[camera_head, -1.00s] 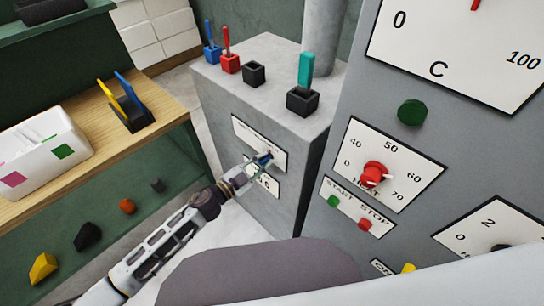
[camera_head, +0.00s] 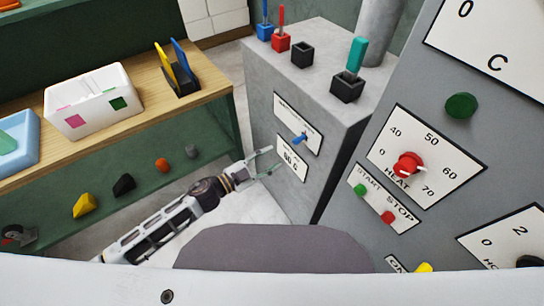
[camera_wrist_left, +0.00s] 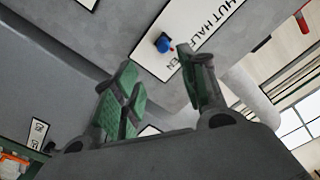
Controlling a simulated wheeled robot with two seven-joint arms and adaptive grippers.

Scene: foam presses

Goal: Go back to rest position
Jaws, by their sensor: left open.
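My left gripper (camera_head: 271,161) reaches in from the left and is open and empty, close to the front of the grey concrete block (camera_head: 345,125). A blue lever (camera_head: 300,139) sits on a white label plate on that block, up and right of the fingertips and apart from them. In the left wrist view the green-padded fingers (camera_wrist_left: 160,90) stand spread with nothing between them. The blue lever's round end (camera_wrist_left: 163,42) shows beyond them, on the plate lettered with shut, half and open. My right gripper is not in view.
The grey press panel (camera_head: 440,150) with a red heat knob (camera_head: 407,166) stands at right. A wooden shelf (camera_head: 215,85) at left holds a white box (camera_head: 93,101) and a black holder. Several coloured knobs line the green front below. Black sockets stand on the block.

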